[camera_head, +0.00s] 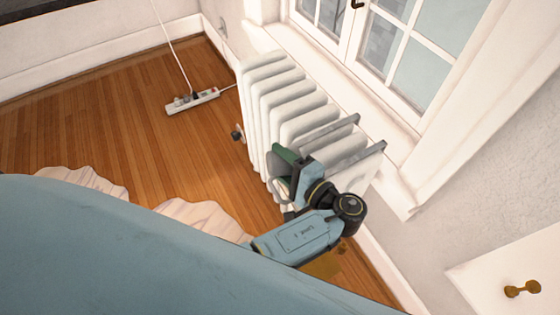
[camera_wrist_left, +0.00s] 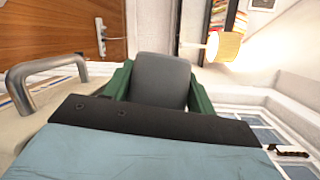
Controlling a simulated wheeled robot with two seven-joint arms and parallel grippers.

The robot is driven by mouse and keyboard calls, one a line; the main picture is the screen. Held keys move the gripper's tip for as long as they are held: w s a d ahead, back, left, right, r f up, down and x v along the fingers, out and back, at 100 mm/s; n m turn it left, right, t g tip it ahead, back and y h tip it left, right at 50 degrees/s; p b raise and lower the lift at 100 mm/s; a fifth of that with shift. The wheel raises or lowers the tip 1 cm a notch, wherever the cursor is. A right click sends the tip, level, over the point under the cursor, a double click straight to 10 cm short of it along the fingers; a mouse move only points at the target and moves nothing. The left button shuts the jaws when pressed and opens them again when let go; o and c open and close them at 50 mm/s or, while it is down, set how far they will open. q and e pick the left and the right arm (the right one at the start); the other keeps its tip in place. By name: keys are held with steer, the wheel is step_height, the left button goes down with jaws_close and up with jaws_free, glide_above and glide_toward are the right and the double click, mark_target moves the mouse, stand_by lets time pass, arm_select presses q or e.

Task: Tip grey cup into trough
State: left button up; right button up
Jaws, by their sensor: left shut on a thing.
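My left gripper (camera_head: 287,170) has green fingers and is beside the near end of the white radiator. In the left wrist view, its fingers (camera_wrist_left: 160,90) are shut on the grey cup (camera_wrist_left: 160,78), one on each side. In the head view, the gripper largely hides the cup, and I cannot tell its exact tilt or what is in it. I cannot make out the trough for certain. Two grey bars (camera_head: 330,132) lie across the radiator's near end; whether they belong to the trough is unclear. My right gripper is out of view.
The white ribbed radiator (camera_head: 283,97) stands below a window (camera_head: 400,50), close to my left arm. A power strip (camera_head: 192,101) with a cord lies on the wooden floor. A pale ruffled cloth (camera_head: 205,217) shows in front. Open floor (camera_head: 110,125) lies to the left.

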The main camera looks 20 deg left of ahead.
arm_select(q)
steer(key=shift+w+d+r+m, duration=0.1)
steer(key=shift+r+m, duration=0.05)
steer(key=shift+m, duration=0.25)
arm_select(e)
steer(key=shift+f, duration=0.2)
arm_select(q)
steer(key=shift+w+d+r+m+y, duration=0.1)
steer(key=shift+m+y, duration=0.2)
steer(key=shift+y, duration=0.1)
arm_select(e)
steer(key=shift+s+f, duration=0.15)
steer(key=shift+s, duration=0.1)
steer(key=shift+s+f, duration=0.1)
arm_select(q)
steer(key=shift+r+p, duration=0.1)
steer(key=shift+p, duration=0.2)
stand_by(2.3)
